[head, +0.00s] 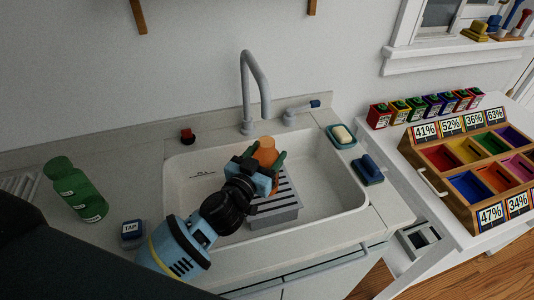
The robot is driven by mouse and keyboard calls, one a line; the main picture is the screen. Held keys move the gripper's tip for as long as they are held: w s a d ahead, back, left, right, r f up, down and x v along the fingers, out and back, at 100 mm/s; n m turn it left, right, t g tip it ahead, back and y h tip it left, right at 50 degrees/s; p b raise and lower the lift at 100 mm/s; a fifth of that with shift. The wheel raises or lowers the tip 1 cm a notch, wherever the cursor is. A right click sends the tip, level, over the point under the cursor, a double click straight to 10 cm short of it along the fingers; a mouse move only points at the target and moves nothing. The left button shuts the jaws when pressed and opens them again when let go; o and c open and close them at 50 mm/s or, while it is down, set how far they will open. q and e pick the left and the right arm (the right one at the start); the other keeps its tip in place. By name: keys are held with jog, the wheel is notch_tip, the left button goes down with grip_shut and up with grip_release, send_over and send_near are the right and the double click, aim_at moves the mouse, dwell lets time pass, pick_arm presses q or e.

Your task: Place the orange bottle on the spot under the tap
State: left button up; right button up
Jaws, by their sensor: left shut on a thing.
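The orange bottle (266,150) is in my left gripper (263,168), over the sink basin. The gripper is shut on it, and the fingers hide much of its lower part. A grey slatted stand (288,207) sits in the sink (330,185), partly behind my gripper. The grey tap (247,85) rises behind the sink, and its spout end is just above the bottle in the picture. I cannot tell whether the bottle touches the stand. My right gripper is not in view.
A green bottle (77,190) and a block marked TAP (131,230) stand left of the sink. The tap lever (302,108), a soap dish (341,137) and a blue brush (368,170) are at the right. A compartment tray (452,190) stands on the white table.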

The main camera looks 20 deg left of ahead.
pick_arm(q)
jog(key=shift+w, duration=0.1)
jog(key=o, duration=1.4)
jog(key=shift+f, duration=0.1)
jog(key=s, duration=0.3)
jog(key=s+a, duration=0.1)
jog(key=s, duration=0.3)
jog(key=shift+s+a, duration=0.2)
jog(key=shift+s, duration=0.05)
